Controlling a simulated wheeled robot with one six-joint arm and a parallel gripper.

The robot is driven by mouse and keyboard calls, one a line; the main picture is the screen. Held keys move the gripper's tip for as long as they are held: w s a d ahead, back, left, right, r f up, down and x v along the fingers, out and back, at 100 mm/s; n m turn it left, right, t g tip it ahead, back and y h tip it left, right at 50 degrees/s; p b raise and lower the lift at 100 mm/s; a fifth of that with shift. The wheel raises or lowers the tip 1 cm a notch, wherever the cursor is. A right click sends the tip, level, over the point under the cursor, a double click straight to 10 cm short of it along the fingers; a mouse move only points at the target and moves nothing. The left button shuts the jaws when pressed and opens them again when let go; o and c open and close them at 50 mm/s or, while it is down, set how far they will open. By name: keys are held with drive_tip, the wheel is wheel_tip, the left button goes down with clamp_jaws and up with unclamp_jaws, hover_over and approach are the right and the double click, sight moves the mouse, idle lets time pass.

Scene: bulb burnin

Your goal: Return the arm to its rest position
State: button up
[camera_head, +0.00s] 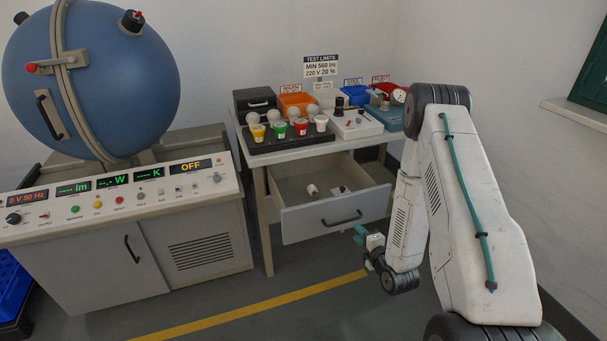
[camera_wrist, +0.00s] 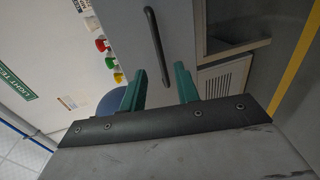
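My arm is white with a teal cable and stands at the right of the head view, bent with its wrist low. My gripper (camera_head: 361,236) hangs in front of the table's open drawer, to its lower right. In the wrist view my gripper (camera_wrist: 160,88) shows two teal fingers spread apart, with nothing between them. A drawer front with a dark handle lies beyond the fingers in that view.
The open drawer (camera_head: 310,224) holds a few small items. The table (camera_head: 283,152) carries bulbs in coloured cups, bins and test gear. A console (camera_head: 120,199) with a blue sphere (camera_head: 110,85) stands left. Floor with a yellow line (camera_head: 260,306) is clear.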

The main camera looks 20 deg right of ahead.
drive_tip(key=s+f+m+g, duration=0.4)
drive_tip(key=s+f+g, duration=0.15)
drive_tip(key=f, duration=0.25)
wheel_tip(320, 180, up, 3)
drive_tip(key=s+m+g, duration=0.3)
drive_tip(key=m+g, duration=0.2)
drive_tip(key=s+a+r+m+g, duration=0.1)
drive_tip(key=s+a+r+m, duration=0.2)
drive_tip(key=s+r, duration=0.4)
drive_tip(key=s+a+r+m+g, duration=0.1)
drive_tip(key=s+a+r+m, duration=0.2)
drive_tip(key=r, duration=2)
drive_tip(key=s+a+r+m+g, duration=0.1)
drive_tip(key=s+a+r+m, duration=0.2)
drive_tip(key=s+a+r, duration=0.5)
drive_tip(key=s+r, duration=0.4)
drive_tip(key=r, duration=0.3)
drive_tip(key=shift+a+r+g, duration=0.2)
drive_tip(key=shift+g, duration=0.15)
